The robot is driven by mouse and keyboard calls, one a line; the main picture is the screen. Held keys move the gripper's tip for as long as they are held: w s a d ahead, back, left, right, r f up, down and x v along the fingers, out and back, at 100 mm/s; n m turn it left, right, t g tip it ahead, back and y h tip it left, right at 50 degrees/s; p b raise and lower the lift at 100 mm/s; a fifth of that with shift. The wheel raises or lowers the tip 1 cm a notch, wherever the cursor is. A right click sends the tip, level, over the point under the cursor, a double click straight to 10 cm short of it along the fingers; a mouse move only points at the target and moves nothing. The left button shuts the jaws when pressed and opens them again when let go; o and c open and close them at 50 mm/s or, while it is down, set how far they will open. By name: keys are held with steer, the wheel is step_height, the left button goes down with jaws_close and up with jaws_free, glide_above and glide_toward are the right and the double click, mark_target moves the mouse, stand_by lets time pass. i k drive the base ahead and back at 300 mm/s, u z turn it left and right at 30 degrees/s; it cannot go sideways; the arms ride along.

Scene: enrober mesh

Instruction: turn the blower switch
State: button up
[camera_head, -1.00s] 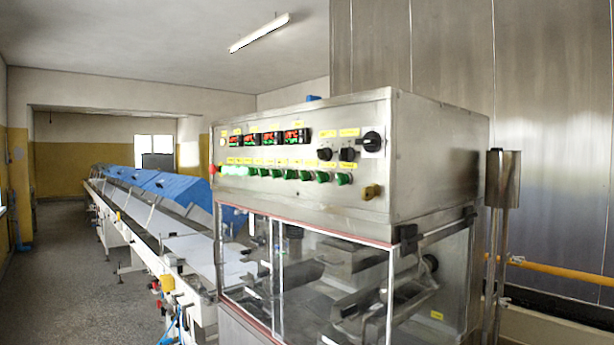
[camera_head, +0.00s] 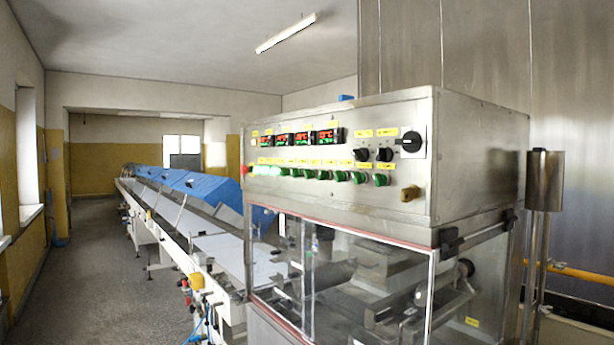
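The control panel (camera_head: 300,185) is on the front of a steel enrober cabinet right of centre. It carries several black rotary switches at its right: a large one (camera_head: 411,142) on a light plate, and two smaller ones (camera_head: 362,155) and (camera_head: 384,154) to its left. Yellow labels sit above them, too small to read, so I cannot tell which is the blower switch. A row of green buttons (camera_head: 325,175) runs below the red digital displays (camera_head: 300,138). A brass-coloured knob (camera_head: 410,193) is at the lower right. My gripper is not in view.
A clear-walled enclosure (camera_head: 340,275) with a red top edge is under the panel. A long conveyor (camera_head: 195,225) with blue covers (camera_head: 190,190) runs back at left. Open floor (camera_head: 90,270) lies left of it. A steel post (camera_head: 540,200) stands at right.

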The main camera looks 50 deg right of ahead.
mark_target(324, 175)
steer(key=i, duration=0.95)
steer(key=z, duration=0.05)
